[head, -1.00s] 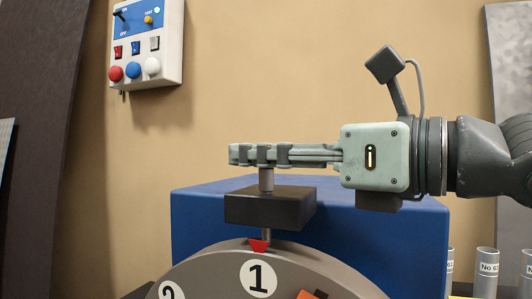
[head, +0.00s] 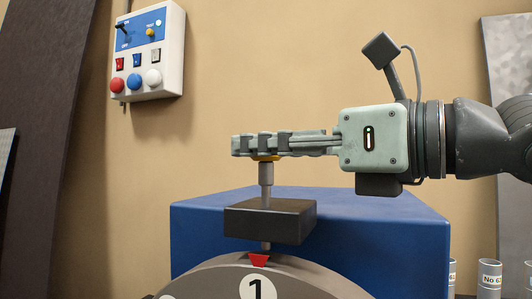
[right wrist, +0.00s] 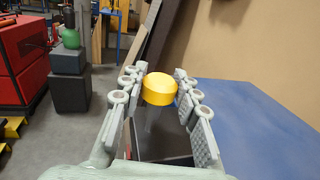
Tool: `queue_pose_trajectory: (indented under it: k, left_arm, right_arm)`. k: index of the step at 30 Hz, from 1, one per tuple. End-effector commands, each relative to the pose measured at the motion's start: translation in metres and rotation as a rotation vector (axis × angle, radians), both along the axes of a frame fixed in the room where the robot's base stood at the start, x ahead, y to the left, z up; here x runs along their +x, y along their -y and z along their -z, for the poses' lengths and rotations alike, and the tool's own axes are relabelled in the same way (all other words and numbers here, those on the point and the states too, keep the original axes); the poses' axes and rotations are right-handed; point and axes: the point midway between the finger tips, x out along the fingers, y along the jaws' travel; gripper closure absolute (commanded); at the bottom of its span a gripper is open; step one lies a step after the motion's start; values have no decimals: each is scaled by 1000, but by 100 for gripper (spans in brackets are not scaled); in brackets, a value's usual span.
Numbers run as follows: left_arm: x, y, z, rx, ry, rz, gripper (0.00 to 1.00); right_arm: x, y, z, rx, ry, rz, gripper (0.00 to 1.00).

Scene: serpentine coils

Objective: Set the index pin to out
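The index pin (head: 266,181) is a grey upright rod that passes through a dark block (head: 270,222). Below the block its lower end shows just above the rim of a grey index disc (head: 215,276), by a red marker (head: 259,260) over the number 1. I cannot tell whether the tip is clear of the disc. My left gripper is not in view.
A blue housing (head: 400,222) stands behind the disc and block. A control box (head: 150,55) with switches and buttons hangs on the wall at upper left. Labelled grey tubes (head: 489,279) stand at lower right. The air above the gripper is clear.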

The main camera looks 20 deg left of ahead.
Motion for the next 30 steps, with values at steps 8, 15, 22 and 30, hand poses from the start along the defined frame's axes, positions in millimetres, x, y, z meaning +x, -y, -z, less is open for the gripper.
queue_pose_trajectory:
  k: [8, 15, 22, 30]
  left_arm:
    - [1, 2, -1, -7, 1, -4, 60]
    - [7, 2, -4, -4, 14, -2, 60]
    - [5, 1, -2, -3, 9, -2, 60]
    - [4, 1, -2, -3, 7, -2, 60]
  right_arm:
    - [0, 1, -3, 4, 3, 1, 48]
    - [0, 4, -2, 3, 2, 2, 48]
    - [-10, 37, -2, 4, 2, 5, 48]
    - [-26, 91, -2, 3, 3, 6, 48]
